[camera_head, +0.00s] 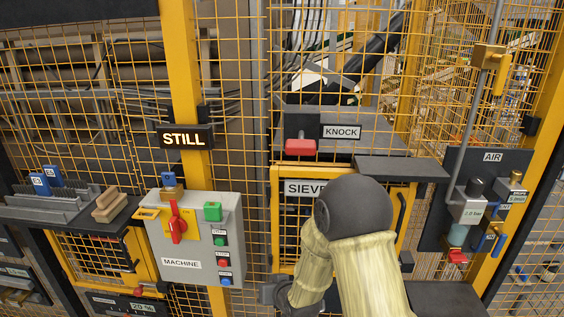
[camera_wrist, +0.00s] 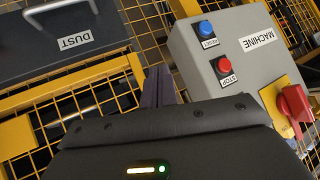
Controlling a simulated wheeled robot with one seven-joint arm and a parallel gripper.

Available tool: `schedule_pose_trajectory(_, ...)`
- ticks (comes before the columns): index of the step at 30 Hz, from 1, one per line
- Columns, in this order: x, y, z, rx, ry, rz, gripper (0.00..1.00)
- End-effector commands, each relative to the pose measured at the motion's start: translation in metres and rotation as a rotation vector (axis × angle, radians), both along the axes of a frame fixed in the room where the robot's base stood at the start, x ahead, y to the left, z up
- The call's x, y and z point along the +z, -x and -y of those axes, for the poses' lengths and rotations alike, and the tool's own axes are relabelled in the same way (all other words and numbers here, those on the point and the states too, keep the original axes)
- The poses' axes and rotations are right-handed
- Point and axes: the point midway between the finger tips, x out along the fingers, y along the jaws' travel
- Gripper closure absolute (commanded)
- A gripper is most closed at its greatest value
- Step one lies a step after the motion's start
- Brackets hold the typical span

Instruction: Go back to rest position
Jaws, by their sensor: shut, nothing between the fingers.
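My gripper (camera_wrist: 158,84) shows in the wrist view as dark fingers pressed together past a black housing with a lit green strip. Nothing is between the fingers.
The machine box (camera_head: 195,285) carries a red rotary handle (camera_head: 177,222) and several buttons. A lit sign (camera_head: 184,138) reads STILL. A red knock handle (camera_head: 300,147) sticks out above the sieve. Air fittings (camera_head: 469,210) stand right. A dust drawer (camera_wrist: 60,45) has a grey handle.

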Motion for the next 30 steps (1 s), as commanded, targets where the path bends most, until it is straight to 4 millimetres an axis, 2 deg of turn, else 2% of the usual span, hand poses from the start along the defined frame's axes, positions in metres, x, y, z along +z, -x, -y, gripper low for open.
schedule_pose_trajectory(1, 0.013, 0.005, 0.018, -0.019, 0.041, -0.026, 1.00)
schedule_pose_trajectory(3, 0.023, 0.016, 0.042, -0.043, 0.097, -0.077, 1.00)
schedule_pose_trajectory(8, 0.048, 0.051, 0.093, -0.094, 0.202, -0.206, 1.00)
schedule_pose_trajectory(15, 0.082, 0.128, 0.156, -0.165, 0.298, -0.425, 1.00)
schedule_pose_trajectory(18, 0.093, 0.163, 0.173, -0.184, 0.314, -0.513, 1.00)
schedule_pose_trajectory(21, 0.099, 0.187, 0.181, -0.191, 0.320, -0.574, 1.00)
schedule_pose_trajectory(24, 0.101, 0.197, 0.184, -0.193, 0.320, -0.602, 1.00)
schedule_pose_trajectory(30, 0.101, 0.198, 0.184, -0.192, 0.322, -0.607, 1.00)
